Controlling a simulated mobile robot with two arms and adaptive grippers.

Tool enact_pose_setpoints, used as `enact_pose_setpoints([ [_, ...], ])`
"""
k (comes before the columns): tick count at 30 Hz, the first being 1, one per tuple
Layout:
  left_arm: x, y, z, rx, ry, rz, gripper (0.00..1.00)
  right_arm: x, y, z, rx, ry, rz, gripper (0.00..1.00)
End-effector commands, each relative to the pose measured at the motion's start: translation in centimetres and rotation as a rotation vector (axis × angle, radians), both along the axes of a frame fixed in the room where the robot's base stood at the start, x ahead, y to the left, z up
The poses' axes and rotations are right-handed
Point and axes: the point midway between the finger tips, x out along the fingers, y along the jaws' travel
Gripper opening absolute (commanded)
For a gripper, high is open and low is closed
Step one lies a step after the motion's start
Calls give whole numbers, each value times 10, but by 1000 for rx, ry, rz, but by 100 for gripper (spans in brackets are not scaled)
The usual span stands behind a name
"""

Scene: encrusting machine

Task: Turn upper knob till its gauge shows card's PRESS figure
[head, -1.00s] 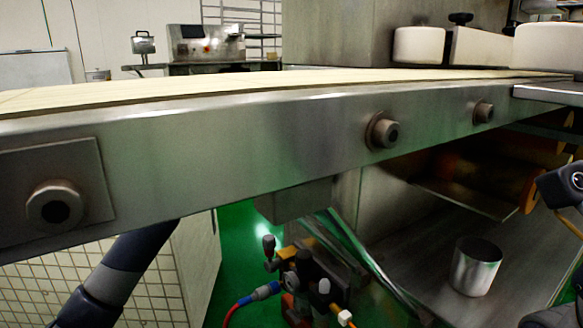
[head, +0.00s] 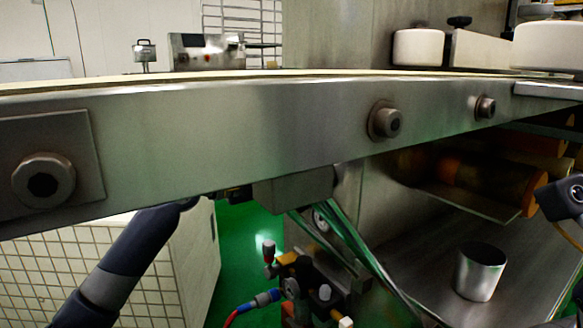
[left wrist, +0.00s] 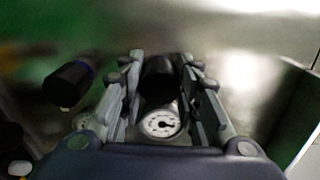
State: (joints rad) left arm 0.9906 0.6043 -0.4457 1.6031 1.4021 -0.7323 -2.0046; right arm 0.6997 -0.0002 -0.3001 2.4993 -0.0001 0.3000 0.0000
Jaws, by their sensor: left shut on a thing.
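In the left wrist view my left gripper (left wrist: 160,85) is shut on a black knob (left wrist: 159,78), with a finger on each side of it. A small round white gauge (left wrist: 160,123) with a dark needle sits just below the knob in that view; its figures are too small to read. A small gauge face (head: 320,218) also shows under the conveyor in the head view. There my left arm reaches under the conveyor, and its gripper is mostly hidden behind the beam and bracket. The card is not seen. My right gripper's fingers are not in view.
The steel conveyor beam (head: 240,125) crosses above my left arm. Valve fittings (head: 300,285) with a red and blue hose stand below it. A dark cylinder (left wrist: 68,82) is left of the gripper. A metal cup (head: 480,271) stands on the right shelf.

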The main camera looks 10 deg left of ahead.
Motion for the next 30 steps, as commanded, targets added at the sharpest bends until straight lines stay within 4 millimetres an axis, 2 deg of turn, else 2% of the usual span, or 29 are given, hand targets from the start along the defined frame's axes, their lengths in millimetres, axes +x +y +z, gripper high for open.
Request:
enact_pose_setpoints([
  [6, 0, 0, -2, 3, 4, -1, 6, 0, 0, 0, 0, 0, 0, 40],
  [7, 0, 0, -2, 2, 4, -2, 37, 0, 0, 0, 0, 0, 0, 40],
  [8, 0, 0, -2, 2, 4, -2, 39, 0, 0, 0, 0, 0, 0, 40],
  [20, -4, 5, -1, 1, 2, 1, 39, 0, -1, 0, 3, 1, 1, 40],
  [23, -13, 15, -2, 3, 3, 2, 39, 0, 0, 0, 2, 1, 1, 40],
  [30, -50, 51, -3, 5, 5, 3, 39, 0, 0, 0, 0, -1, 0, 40],
])
